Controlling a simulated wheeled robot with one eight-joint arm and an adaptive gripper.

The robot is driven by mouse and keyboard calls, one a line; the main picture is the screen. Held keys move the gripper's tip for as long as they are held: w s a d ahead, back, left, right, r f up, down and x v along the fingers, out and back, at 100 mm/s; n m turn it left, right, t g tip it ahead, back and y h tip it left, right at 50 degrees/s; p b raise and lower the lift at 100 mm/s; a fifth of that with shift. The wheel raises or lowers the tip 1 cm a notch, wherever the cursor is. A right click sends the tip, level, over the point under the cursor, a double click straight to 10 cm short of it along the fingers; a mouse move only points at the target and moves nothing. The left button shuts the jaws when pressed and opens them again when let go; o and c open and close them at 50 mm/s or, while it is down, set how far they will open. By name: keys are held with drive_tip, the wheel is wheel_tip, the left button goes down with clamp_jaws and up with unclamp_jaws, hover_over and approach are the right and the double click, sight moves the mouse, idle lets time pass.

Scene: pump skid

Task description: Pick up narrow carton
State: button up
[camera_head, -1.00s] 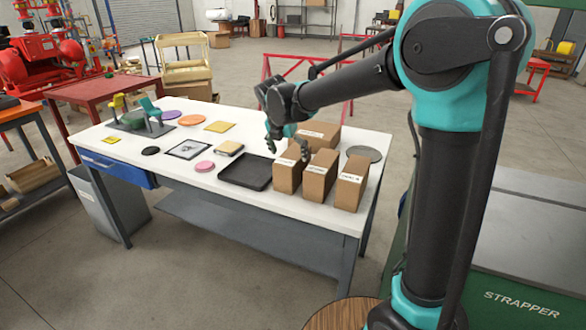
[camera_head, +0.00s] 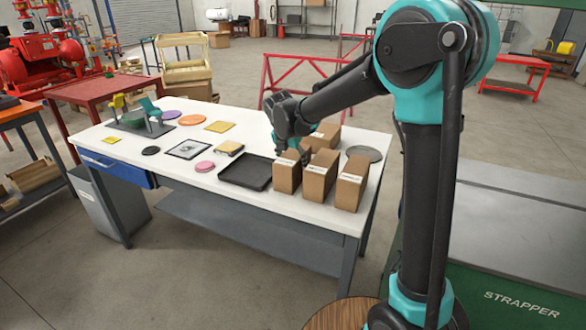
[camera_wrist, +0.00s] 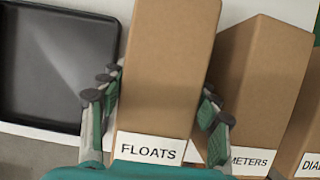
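A tall narrow brown carton with a white label reading FLOATS (camera_wrist: 165,70) stands upright in the middle of the wrist view. In the head view it appears to be the left carton (camera_head: 286,177) of the front row. My gripper (camera_wrist: 160,92) is open, with one finger on each side of this carton. The fingertips are close to its sides; I cannot tell whether they touch. In the head view my gripper (camera_head: 298,150) is over the carton's top and hides part of it.
Two more cartons, (camera_head: 319,178) and (camera_head: 351,185), stand close on the right; one label ends in METERS. Another carton (camera_head: 325,136) is partly hidden behind my gripper. A black tray (camera_head: 246,173) lies just left. A grey disc (camera_head: 364,153) lies at the right.

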drive_tip(key=c, duration=0.9)
wheel_tip(320, 180, up, 20)
drive_tip(key=shift+r, duration=0.1)
